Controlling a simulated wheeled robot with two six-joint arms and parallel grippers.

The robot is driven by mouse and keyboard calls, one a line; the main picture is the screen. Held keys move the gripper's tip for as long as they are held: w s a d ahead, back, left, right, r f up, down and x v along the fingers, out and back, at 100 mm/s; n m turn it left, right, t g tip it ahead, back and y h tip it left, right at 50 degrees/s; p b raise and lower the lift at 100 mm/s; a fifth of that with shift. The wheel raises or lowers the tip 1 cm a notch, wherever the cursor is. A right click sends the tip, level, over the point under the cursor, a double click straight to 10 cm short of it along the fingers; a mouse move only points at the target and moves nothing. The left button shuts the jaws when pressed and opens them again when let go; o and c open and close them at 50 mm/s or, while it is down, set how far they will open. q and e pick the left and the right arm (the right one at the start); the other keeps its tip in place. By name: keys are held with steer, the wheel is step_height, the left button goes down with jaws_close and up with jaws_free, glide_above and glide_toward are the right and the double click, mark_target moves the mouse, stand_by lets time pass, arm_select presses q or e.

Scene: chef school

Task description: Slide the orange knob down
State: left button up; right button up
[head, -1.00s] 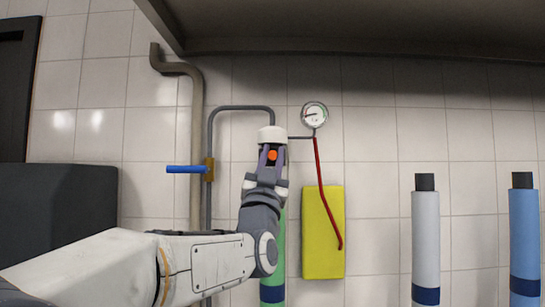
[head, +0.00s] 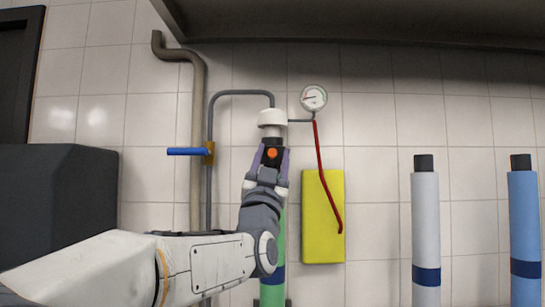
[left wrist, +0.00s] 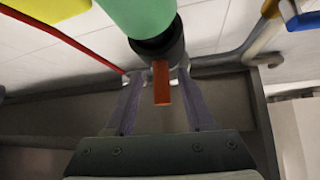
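The orange knob (head: 272,153) sticks out of a black collar (head: 272,141) near the top of a green cylinder (head: 272,256), below a white cap (head: 271,118). My left gripper (head: 272,158) reaches up to it, with one purple finger on each side of the black collar. In the left wrist view the knob (left wrist: 161,82) stands between the two fingers (left wrist: 160,88), with a gap to each. My right gripper is not in view.
A grey pipe with a blue handle (head: 187,151) is on the left. A pressure gauge (head: 313,98), a red hose (head: 320,160) and a yellow box (head: 322,225) are on the right. White (head: 425,215) and blue (head: 524,220) cylinders stand farther right. A dark shelf hangs above.

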arm_select(q)
steer(key=b+v, duration=0.6)
steer(key=v, duration=0.4)
steer(key=shift+s, duration=0.2)
steer(key=shift+f, duration=0.15)
